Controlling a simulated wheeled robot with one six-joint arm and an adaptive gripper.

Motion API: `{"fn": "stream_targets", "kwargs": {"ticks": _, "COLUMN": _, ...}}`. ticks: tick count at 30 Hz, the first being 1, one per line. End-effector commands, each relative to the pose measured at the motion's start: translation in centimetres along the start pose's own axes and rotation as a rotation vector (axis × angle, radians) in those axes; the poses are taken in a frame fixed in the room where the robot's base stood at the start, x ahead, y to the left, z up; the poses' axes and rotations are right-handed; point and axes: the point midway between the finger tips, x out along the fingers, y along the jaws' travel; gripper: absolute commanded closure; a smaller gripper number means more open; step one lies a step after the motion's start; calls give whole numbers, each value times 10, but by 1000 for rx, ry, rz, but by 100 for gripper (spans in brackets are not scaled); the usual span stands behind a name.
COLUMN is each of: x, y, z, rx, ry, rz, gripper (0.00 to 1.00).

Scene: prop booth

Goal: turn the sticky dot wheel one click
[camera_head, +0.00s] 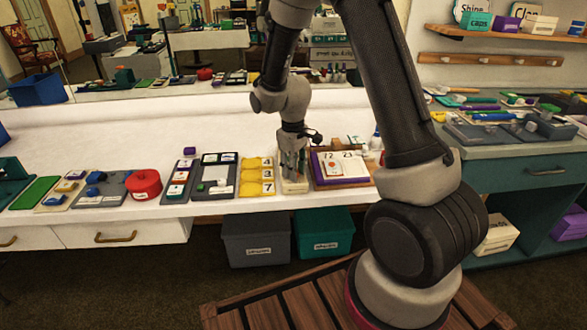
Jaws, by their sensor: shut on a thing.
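My gripper (292,170) points down at the counter's front edge, over a small cream stand (295,187). Its fingers are closed on a small part at this stand, which I take to be the sticky dot wheel. The fingers hide most of that part, so its dots and the angle it is turned to cannot be read. The stand is between a yellow number panel (257,191) on its left and a board with number cards (343,181) on its right.
A red round container (144,184), grey trays and a green mat (35,193) are further left on the white counter (110,140). A grey bin (255,240) and a teal bin (325,234) are below. The counter behind my gripper is mostly clear.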

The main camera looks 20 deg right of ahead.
Motion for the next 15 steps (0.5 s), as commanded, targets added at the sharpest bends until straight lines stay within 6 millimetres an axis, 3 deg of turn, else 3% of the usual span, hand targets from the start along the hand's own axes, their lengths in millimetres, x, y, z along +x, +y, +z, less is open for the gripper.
{"fn": "stream_targets", "kwargs": {"ticks": 15, "x": -1, "y": 0, "z": -1, "rx": -243, "ry": 8, "rz": 2, "gripper": 95}}
